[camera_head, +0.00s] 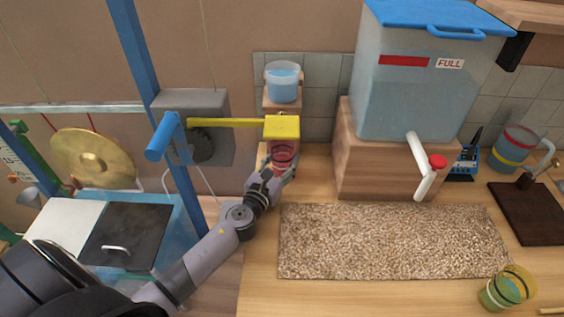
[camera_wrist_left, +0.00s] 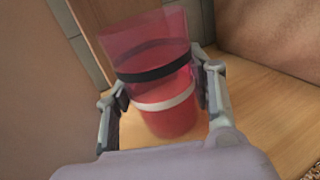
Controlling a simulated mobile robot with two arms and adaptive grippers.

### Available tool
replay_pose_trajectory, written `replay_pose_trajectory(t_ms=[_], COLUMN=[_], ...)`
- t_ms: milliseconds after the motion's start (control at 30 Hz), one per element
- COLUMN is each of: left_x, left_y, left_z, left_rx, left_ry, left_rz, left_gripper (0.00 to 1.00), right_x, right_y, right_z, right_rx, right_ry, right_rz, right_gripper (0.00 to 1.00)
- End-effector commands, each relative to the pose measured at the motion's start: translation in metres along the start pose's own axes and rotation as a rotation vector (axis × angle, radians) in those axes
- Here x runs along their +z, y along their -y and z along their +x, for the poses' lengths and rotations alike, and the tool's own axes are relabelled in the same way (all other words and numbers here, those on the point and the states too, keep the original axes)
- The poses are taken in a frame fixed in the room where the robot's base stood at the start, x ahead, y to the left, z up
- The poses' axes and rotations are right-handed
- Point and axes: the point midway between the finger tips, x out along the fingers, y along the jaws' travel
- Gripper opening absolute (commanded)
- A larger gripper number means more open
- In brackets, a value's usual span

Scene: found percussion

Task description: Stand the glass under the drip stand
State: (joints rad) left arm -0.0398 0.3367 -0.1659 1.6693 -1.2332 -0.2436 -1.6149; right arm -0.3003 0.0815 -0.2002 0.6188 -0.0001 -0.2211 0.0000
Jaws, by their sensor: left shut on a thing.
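A pink-red clear glass (camera_wrist_left: 158,72) with a black band and a white band is between the fingers of my left gripper (camera_wrist_left: 160,95) in the left wrist view. The fingers are shut on its sides and it looks roughly upright. In the head view the glass (camera_head: 284,158) shows below a yellow block, and my left gripper (camera_head: 279,172) reaches it from the front. A wooden stand (camera_head: 282,105) with a light blue cup (camera_head: 283,80) on top, seemingly the drip stand, rises behind the yellow block. I cannot tell whether the glass touches the table. My right gripper is out of view.
The yellow block (camera_head: 282,128) ends a yellow bar from a grey box (camera_head: 190,100). A speckled mat (camera_head: 390,242) lies to the right. A large water tank (camera_head: 410,100) with a white tap stands behind it. Another glass, green-yellow (camera_head: 497,296), stands at front right.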

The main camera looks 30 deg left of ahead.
Motion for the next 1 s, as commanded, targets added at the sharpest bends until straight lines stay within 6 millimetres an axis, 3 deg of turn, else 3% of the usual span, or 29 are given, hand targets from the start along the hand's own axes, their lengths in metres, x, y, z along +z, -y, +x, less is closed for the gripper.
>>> replay_pose_trajectory(t_ms=[167, 200, 400, 500, 867, 1000], left_x=[-0.004, -0.003, -0.003, -0.003, 0.003, -0.001], left_y=[0.0, 0.0, 0.0, 0.0, 0.0, 0.0], left_z=[0.0, 0.0, 0.0, 0.0, 0.0, -0.021], left_rx=[0.0, 0.0, 0.0, 0.0, 0.0, -0.001], left_ry=[0.001, 0.0, 0.0, 0.0, 0.0, -0.001], left_rz=[0.001, 0.001, 0.001, 0.001, 0.0, 0.002], left_gripper=[0.09, 0.52, 0.65, 0.7, 0.7, 0.7], right_x=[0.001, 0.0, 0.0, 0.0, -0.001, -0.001], right_y=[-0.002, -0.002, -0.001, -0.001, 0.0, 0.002], right_z=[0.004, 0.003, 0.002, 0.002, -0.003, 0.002], right_rx=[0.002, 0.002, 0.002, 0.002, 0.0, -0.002], right_ry=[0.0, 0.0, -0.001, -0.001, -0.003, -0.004], right_rz=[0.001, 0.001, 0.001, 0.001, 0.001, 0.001], right_gripper=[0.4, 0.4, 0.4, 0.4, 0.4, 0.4])
